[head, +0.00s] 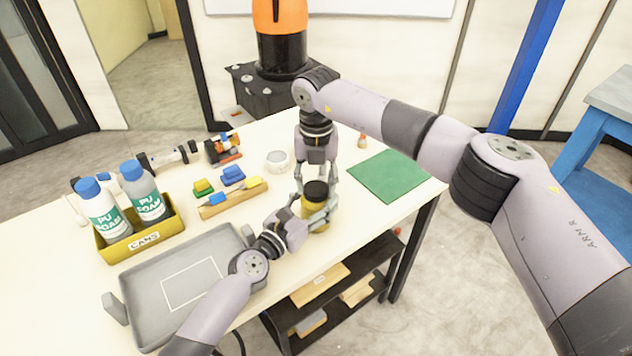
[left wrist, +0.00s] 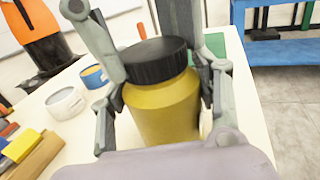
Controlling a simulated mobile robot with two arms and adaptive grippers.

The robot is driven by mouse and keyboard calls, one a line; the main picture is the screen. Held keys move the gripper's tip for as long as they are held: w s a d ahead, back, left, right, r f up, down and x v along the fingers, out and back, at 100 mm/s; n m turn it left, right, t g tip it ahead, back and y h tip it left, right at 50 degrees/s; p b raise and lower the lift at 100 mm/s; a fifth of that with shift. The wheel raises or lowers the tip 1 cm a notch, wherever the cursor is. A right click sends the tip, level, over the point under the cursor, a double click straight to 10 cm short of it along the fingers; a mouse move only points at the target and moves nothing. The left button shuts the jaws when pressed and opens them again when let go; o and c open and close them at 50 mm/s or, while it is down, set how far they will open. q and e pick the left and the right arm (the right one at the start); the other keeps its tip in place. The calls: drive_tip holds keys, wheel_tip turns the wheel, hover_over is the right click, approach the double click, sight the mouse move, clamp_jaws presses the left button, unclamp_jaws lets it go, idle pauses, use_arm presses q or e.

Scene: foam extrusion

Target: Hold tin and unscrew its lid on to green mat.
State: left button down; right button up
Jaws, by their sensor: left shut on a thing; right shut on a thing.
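The tin has a yellow body (left wrist: 163,110) and a ribbed black lid (left wrist: 155,62); it also shows in the head view (head: 319,226), upright near the table's front edge. My left gripper (head: 318,212) comes in from the front left and is shut on the body, one finger on each side. My right gripper (head: 315,186) points down from above and is shut on the lid. The lid sits on the tin. The green mat (head: 390,175) lies flat and empty at the table's right end.
A grey tray (head: 128,295) and a yellow bin (head: 168,227) with two bottles are at left. Coloured blocks (head: 233,176), a white ring-shaped item (head: 277,161) and a small bottle (head: 362,141) stand farther back. Table between tin and mat looks clear.

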drive_tip(key=n, duration=0.8)
drive_tip(key=shift+r, duration=0.1)
drive_tip(key=n, duration=2.6)
drive_tip(key=shift+r, duration=0.3)
